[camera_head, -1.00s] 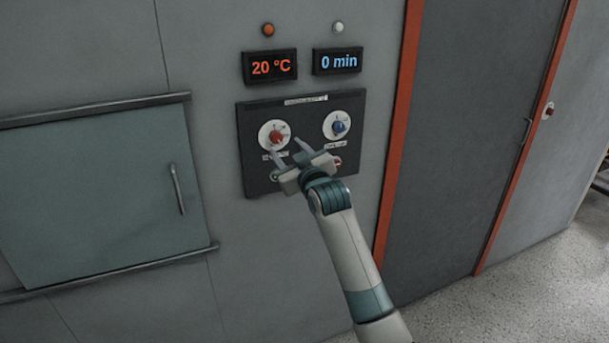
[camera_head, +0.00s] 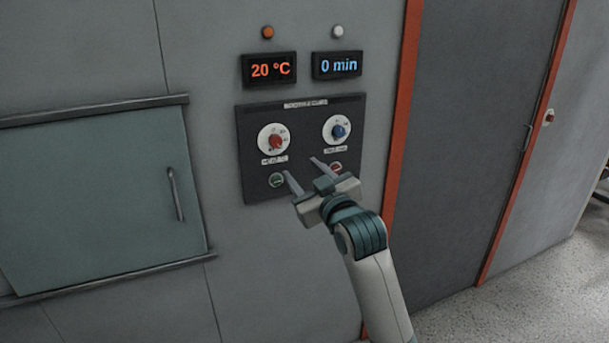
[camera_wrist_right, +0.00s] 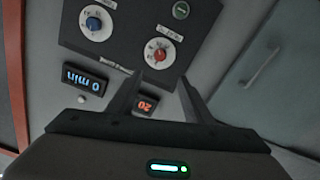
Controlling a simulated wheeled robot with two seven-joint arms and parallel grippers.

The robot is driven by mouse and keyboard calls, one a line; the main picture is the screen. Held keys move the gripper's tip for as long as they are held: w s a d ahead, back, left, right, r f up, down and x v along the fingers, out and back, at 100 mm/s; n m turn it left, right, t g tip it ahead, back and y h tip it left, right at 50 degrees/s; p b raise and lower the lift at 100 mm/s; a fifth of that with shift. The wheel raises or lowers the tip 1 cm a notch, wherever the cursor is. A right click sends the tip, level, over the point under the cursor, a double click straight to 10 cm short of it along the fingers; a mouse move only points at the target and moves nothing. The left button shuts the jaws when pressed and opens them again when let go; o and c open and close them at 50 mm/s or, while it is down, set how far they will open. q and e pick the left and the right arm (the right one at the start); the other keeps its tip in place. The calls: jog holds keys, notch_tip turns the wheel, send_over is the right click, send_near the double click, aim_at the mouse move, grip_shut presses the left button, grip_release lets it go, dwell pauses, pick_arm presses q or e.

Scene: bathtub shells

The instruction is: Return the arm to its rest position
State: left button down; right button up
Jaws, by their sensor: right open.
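My right gripper (camera_head: 305,172) is open and empty in front of the lower part of a dark control panel (camera_head: 305,112). The panel carries a red knob (camera_head: 276,141) on a white dial and a blue knob (camera_head: 338,131) on another. A green button (camera_head: 277,180) sits left of the fingertips and a red button (camera_head: 336,167) is close to the right finger. In the right wrist view the open fingers (camera_wrist_right: 162,88) show, with the red knob (camera_wrist_right: 160,55) and the blue knob (camera_wrist_right: 94,23) beyond them. My left gripper is not in view.
Above the panel, displays read "20 °C" (camera_head: 269,69) and "0 min" (camera_head: 337,64), under an orange lamp (camera_head: 267,32) and a pale lamp (camera_head: 338,31). A closed hatch (camera_head: 95,200) with a handle is at the left. A dark door (camera_head: 465,140) in an orange frame is at the right.

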jog(key=shift+f, duration=0.1)
